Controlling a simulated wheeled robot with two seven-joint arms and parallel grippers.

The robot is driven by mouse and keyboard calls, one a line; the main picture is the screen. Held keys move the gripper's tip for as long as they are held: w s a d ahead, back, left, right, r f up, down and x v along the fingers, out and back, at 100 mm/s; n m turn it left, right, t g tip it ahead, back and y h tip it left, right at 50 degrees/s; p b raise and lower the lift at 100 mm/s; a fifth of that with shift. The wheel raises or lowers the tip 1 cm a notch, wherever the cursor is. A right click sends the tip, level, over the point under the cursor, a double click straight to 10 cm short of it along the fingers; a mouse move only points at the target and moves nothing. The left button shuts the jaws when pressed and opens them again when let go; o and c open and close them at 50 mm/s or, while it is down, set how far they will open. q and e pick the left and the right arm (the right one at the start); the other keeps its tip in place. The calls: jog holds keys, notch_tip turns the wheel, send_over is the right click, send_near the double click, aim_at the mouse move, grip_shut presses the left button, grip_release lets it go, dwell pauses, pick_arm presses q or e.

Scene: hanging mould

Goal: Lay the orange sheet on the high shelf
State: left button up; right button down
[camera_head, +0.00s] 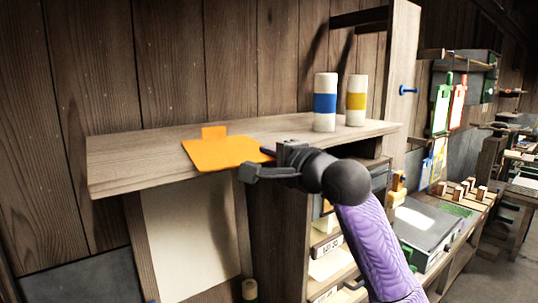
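The orange sheet (222,153) lies flat on the high wooden shelf (130,155), left of the middle. It has a small tab at its back edge, and its front edge seems to reach slightly past the shelf's front edge. My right gripper (254,162) is at the sheet's right end, at shelf height. Its two fingers look spread apart, with the sheet's right corner beside or between them; contact is hard to tell. My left gripper is not in view.
A blue-banded canister (325,102) and a yellow-banded canister (356,101) stand on the shelf's right part. The shelf's left end is bare. A wooden upright (400,70) stands at its right. Below are stocked lower shelves (325,245) and a workbench with a grey case (425,232).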

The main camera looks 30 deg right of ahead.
jog(key=c, duration=0.8)
grip_release()
jog(key=shift+f, duration=0.1)
jog(key=shift+c, duration=0.2)
